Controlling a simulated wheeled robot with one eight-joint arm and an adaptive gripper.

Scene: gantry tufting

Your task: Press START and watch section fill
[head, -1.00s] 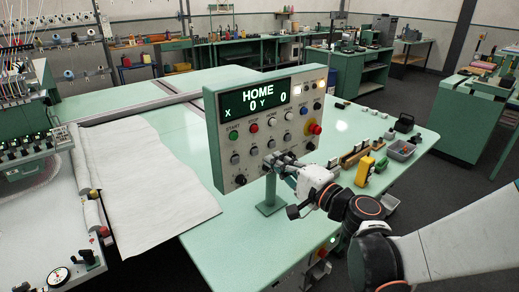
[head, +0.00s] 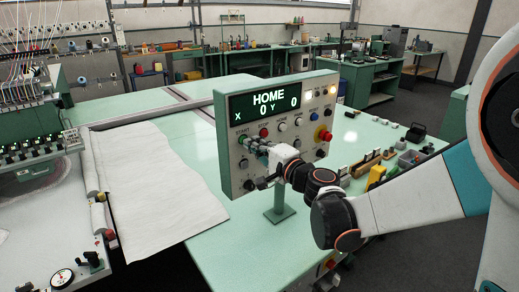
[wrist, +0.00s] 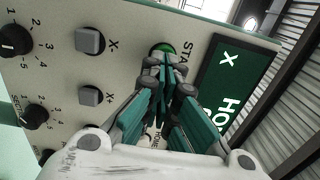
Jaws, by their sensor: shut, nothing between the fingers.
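The control panel (head: 237,178) stands on a post above the green table. Its display (head: 265,105) reads HOME, X 0, Y 0. The green START button (head: 242,139) is at the panel's left, below the display. In the wrist view the START button (wrist: 162,48) shows just beyond the fingertips, partly covered by them. My gripper (head: 252,147) is shut and empty, its tips at the START button; it also shows in the wrist view (wrist: 166,62). I cannot tell whether the tips touch the button. White cloth (head: 155,185) lies flat left of the panel.
Grey X- (wrist: 90,41) and X+ (wrist: 90,96) buttons and a black knob (wrist: 15,40) are near my fingers. A red emergency button (head: 323,135) is on the panel's right. Small parts and a yellow item (head: 376,174) lie behind my arm.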

